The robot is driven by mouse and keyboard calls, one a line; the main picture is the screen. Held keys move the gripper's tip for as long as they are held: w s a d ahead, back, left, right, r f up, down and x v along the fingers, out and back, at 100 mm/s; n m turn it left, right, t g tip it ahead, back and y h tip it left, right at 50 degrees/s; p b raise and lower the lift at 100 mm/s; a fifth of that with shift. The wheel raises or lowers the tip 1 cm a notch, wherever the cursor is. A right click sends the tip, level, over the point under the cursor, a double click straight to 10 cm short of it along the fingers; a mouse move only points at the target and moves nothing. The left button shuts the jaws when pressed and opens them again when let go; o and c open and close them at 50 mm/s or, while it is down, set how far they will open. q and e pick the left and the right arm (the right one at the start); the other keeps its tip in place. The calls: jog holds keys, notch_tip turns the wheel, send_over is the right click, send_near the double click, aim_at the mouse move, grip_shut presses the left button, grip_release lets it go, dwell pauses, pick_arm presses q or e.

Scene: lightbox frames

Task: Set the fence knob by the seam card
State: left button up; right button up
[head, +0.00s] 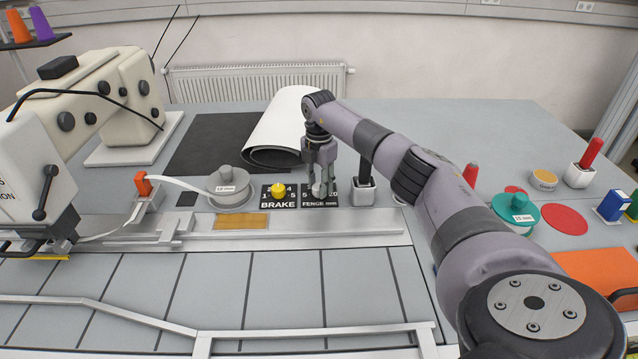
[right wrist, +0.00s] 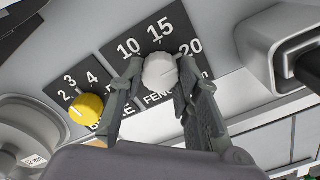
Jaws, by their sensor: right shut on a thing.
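The pale grey fence knob (head: 318,190) sits on a black dial plate marked FENCE mm. My right gripper (head: 321,180) reaches down over it and is shut on it. In the right wrist view, the fingertips (right wrist: 158,78) stand on both sides of the fence knob (right wrist: 161,70). The numbers 10, 15 and 20 show around it; the 5 is partly hidden. I cannot tell for certain which number its mark faces. I cannot make out a seam card in either view. My left gripper is not in view.
The yellow brake knob (head: 278,190) is close on the left. A grey tape reel (head: 228,186) lies further left, beside the sewing machine (head: 100,95). A dark-handled holder (head: 363,190) stands close on the right. A green reel (head: 515,213) lies further right.

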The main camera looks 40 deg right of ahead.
jog(key=n, duration=1.7)
jog(key=shift+n+b, duration=0.35)
jog(key=shift+n, duration=0.05)
jog(key=n, duration=0.5)
jog(key=shift+r+n, duration=0.1)
jog(key=shift+n, duration=0.3)
jog(key=o, duration=1.1)
jog(key=shift+o, duration=0.2)
